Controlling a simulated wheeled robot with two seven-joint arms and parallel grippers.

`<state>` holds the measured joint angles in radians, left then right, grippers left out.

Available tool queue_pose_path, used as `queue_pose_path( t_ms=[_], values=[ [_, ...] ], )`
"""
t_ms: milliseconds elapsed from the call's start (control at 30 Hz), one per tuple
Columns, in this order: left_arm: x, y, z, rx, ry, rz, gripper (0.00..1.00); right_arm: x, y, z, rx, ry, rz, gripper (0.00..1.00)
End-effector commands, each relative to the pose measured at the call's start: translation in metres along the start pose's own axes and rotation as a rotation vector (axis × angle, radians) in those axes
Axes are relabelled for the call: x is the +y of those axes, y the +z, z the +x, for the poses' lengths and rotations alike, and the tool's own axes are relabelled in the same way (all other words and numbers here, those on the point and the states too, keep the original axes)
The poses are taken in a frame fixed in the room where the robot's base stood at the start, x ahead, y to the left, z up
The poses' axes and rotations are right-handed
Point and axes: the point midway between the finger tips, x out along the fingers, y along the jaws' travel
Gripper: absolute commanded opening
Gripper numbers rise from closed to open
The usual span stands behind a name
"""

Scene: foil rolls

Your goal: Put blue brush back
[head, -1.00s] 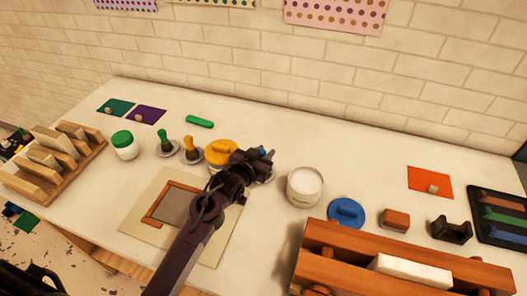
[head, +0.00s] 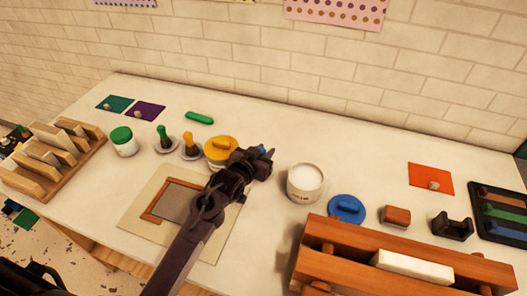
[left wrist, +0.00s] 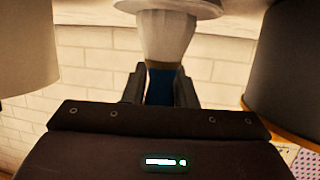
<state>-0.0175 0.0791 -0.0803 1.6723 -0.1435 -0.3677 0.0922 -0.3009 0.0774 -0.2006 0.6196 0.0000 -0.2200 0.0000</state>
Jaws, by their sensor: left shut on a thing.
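The blue brush (left wrist: 160,86) is held by its blue handle between the fingers of my left gripper (left wrist: 160,92) in the left wrist view. A pale tapered part (left wrist: 168,38) and a wide pale disc (left wrist: 182,6) are in line with the handle; I cannot tell whether they touch the table. In the head view my left gripper (head: 262,158) is over the table between the yellow-lidded pot and the white jar, with a bit of blue showing at its tip. It hides most of the brush and what is under it. My right gripper is not in view.
The green brush (head: 162,134) and yellow brush (head: 189,146) stand upright on small grey stands to the left. The yellow-lidded pot (head: 221,146) and open white jar (head: 305,184) are close on either side. A blue lid (head: 346,212) and wooden rack (head: 330,262) are at the right.

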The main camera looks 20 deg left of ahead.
Motion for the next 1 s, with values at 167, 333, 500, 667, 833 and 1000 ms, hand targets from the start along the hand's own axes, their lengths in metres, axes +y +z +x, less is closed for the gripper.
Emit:
queue_pose_path(
  t_ms=[167,333,500,667,833,1000],
  values=[
    [0.0,0.0023,0.0008,0.0,0.0,0.0,0.02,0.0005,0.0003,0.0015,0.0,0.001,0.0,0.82],
    [0.0,0.0043,0.0014,0.0,0.0,0.0,0.02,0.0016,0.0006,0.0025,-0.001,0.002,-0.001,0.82],
    [0.0,0.0062,0.002,0.0,0.0,0.0,0.02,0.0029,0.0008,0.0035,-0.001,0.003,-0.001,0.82],
    [0.0,0.0081,0.0026,0.0,0.0,0.0,0.02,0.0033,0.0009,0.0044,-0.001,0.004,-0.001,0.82],
    [0.0,0.0079,0.0025,0.0,0.0,0.0,0.02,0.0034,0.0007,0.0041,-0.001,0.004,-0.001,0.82],
    [0.0,0.0079,0.0025,0.0,0.0,0.0,0.39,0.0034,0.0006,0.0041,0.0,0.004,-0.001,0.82]
  ],
)
